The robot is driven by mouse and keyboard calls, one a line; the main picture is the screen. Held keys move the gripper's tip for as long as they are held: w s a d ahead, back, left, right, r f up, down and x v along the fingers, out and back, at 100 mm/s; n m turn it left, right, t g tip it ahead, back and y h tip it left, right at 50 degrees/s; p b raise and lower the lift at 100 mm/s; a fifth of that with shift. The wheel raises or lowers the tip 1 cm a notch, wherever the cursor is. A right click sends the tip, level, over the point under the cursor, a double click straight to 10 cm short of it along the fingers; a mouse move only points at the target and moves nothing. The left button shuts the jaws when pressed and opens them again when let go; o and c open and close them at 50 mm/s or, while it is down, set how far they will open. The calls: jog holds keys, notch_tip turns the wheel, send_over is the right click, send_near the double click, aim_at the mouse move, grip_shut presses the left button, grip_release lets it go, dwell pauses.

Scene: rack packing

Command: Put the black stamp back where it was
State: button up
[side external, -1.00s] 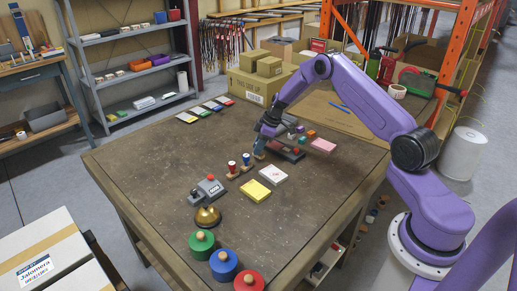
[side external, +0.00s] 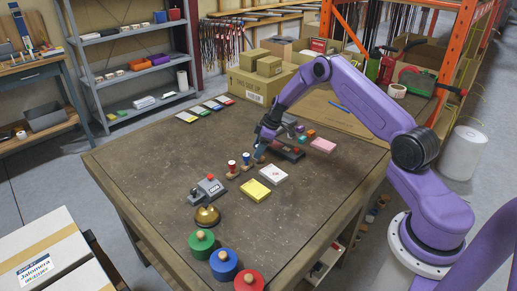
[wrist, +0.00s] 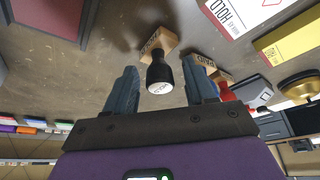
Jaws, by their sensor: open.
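The black stamp (wrist: 158,76) stands on the table in the wrist view, with a black handle on a wooden base. It lies between and just beyond the two fingertips of my gripper (wrist: 161,88), which is open, with a gap on each side of the handle. In the side view my gripper (side external: 262,146) is low over the table at the end of the stamp row and largely hides the black stamp. The blue stamp (side external: 246,160) and the red stamp (side external: 232,168) stand beside it in the row.
A white card box (side external: 274,175) and a yellow one (side external: 257,190) lie in front of the row. A grey device (side external: 207,190) and brass bell (side external: 207,215) stand to the left.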

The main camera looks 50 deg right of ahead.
jog(key=v, duration=1.2)
jog(key=s+a+r+n+g, duration=0.15)
jog(key=s+a+r, duration=0.35)
jog(key=s+a, duration=0.5)
jog(key=s+a+r+n+g, duration=0.15)
jog(key=s+a+r, duration=0.4)
jog(key=a, duration=0.85)
jog(key=s+r+h, duration=0.1)
jog(key=s+h, duration=0.1)
jog(key=s, duration=2.4)
jog(key=shift+s+d+r+n+h, duration=0.3)
jog(key=shift+s+r+h, duration=0.05)
jog(key=shift+r+h, duration=0.05)
